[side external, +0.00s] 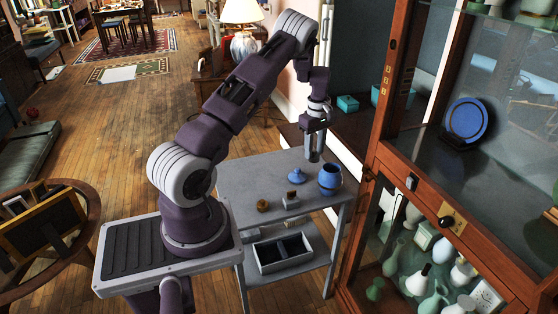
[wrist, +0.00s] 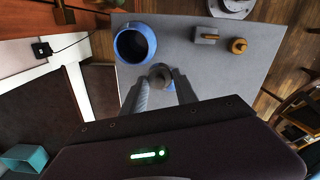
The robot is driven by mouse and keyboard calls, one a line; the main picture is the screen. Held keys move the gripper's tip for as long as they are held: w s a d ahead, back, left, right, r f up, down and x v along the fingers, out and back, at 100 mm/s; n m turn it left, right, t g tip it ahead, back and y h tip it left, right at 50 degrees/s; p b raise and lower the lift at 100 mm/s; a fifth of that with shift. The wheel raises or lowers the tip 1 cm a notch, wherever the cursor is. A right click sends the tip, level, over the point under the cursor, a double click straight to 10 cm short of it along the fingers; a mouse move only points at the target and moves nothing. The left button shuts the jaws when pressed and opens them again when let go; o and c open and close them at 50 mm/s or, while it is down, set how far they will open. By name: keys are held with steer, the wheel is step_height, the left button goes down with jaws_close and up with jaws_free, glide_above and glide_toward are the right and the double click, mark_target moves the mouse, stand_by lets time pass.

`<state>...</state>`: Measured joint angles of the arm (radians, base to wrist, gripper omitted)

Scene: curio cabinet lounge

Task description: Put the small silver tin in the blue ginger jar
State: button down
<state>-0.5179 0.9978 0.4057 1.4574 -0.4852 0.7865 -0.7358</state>
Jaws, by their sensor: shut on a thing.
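The blue ginger jar (side external: 330,180) stands upright at the right end of the grey table, with its mouth open. In the wrist view the jar (wrist: 134,43) is up and to the left of my fingertips, and its dark inside shows. My gripper (side external: 313,157) is above the table, just left of the jar and apart from it. It is shut on a small round silvery thing, the tin (wrist: 160,72), between the fingertips in the wrist view. In the side view the tin is hard to make out. A blue lid (side external: 295,177) lies on the table left of the jar.
A small grey block with a dark top (side external: 291,201) and a brass round object (side external: 262,205) sit on the table (side external: 240,180). A divided tray (side external: 283,265) is on the lower shelf. A glass-fronted wooden cabinet (side external: 385,110) stands close to the right.

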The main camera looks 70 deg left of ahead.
steer(key=w+d+r+m, duration=0.3)
steer(key=w+d, duration=0.1)
steer(key=w, duration=0.1)
step_height(320, 180, down, 6)
stand_by(0.4)
steer(key=c, duration=0.9)
jaws_free()
steer(key=shift+o, duration=0.2)
steer(key=shift+r, duration=0.1)
step_height(320, 180, up, 7)
